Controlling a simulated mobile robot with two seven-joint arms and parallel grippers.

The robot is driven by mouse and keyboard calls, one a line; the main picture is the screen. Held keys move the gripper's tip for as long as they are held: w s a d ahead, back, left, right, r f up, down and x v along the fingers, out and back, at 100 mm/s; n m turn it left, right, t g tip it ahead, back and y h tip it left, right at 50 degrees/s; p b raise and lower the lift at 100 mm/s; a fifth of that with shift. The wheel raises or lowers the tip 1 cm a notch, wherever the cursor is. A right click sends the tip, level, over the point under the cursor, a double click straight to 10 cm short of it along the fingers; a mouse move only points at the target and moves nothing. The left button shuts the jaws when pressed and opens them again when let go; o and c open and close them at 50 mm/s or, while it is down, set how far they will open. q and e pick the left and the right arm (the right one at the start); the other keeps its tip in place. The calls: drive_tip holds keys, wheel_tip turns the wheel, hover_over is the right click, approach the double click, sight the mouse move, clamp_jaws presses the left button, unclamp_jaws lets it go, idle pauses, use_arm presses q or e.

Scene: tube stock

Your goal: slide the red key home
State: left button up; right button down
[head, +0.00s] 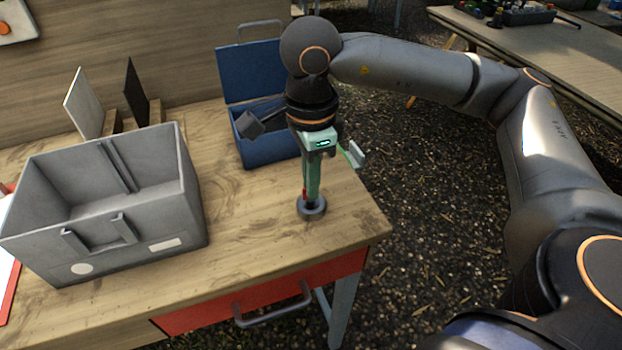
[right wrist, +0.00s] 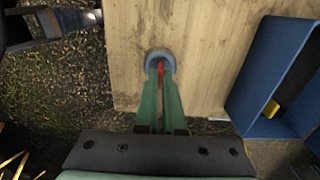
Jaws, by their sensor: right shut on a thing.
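The red key (right wrist: 160,72) is a thin red piece between the green fingers of my right gripper (right wrist: 160,88) in the right wrist view. A bit of it also shows beside the fingers in the head view (head: 304,194). My right gripper (head: 312,190) points straight down and is shut on the key. The fingertips are at a round grey socket (head: 313,208) on the bench near its right front corner; it also shows in the right wrist view (right wrist: 160,55). The fingers hide how deep the key sits. My left gripper is not in view.
A grey open bin (head: 100,250) stands on the bench (head: 240,245) at left. An open blue toolbox (head: 250,70) stands behind my right gripper. A red drawer (head: 265,300) is under the bench's front edge. Two upright panels (head: 85,105) stand behind the bin.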

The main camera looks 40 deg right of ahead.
drive_tip(key=c, duration=0.9)
unclamp_jaws()
drive_tip(key=shift+c, duration=0.2)
drive_tip(key=shift+r, duration=0.95)
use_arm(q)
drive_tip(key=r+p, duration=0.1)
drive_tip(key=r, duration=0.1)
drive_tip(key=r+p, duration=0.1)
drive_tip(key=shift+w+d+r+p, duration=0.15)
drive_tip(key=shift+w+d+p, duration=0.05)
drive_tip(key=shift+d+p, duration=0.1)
use_arm(e)
wheel_tip(320, 180, up, 11)
drive_tip(key=shift+f, duration=0.15)
